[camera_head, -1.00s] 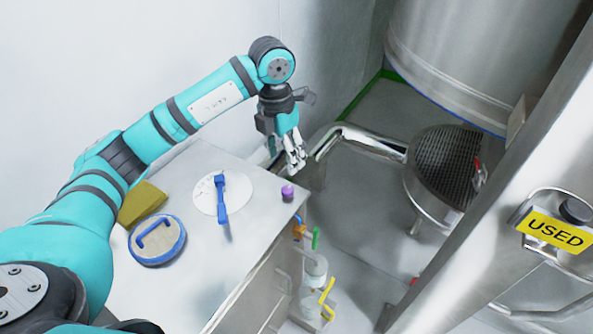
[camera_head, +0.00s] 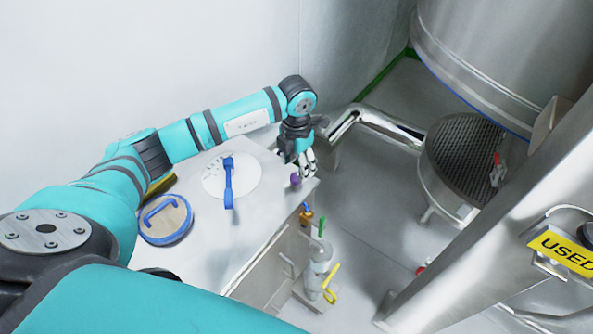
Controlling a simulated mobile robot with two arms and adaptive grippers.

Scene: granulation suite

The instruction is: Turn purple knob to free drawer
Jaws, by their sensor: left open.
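The small purple knob (camera_head: 296,179) stands on the top of the steel cabinet (camera_head: 245,219), near its right end. My left gripper (camera_head: 306,166) is open, pointing down just above and behind the knob, close to it. I cannot tell whether a finger touches the knob. The cabinet's front shows drawer or door panels with a handle (camera_head: 288,264), seen steeply from above. My right gripper is not in view.
A white disc with a blue handle (camera_head: 229,184) and a round blue-rimmed lid (camera_head: 166,220) lie on the cabinet top. A bottle (camera_head: 320,258) with coloured fittings stands beside the cabinet. A steel pipe and sieve vessel (camera_head: 460,160) stand at right.

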